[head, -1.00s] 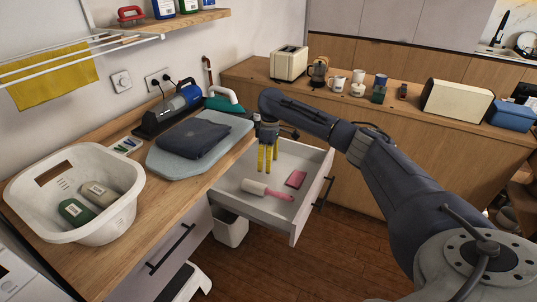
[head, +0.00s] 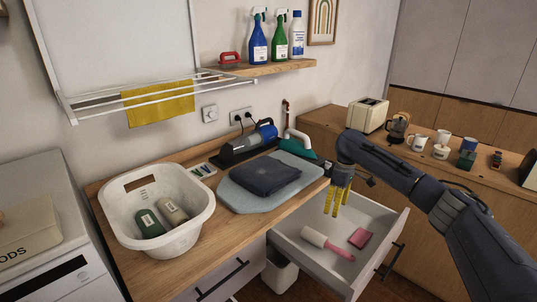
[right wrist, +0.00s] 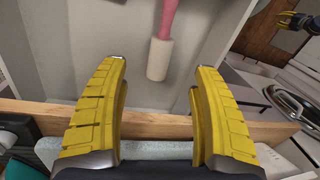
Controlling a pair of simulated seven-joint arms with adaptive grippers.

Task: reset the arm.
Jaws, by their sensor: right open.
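My right gripper (head: 337,202) hangs over the open drawer (head: 304,251), its yellow fingers pointing down. It is open, and in the right wrist view nothing is between its fingers. A lint roller with a white roll and pink handle (head: 316,238) lies in the drawer below it; its roll also shows in the right wrist view (right wrist: 158,60). A pink-red flat item (head: 360,238) lies beside the roller. Another yellow-and-black gripper, seemingly my left one (right wrist: 291,20), is small at the top right of the right wrist view; its opening is unclear.
The wooden counter (head: 200,262) holds a white basket (head: 118,206) with two bottles, a folded dark cloth (head: 262,177) on an ironing pad, and a handheld vacuum (head: 247,143). A drying rack (head: 150,99) juts from the wall. A toaster (head: 367,115) and mugs stand on the far counter.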

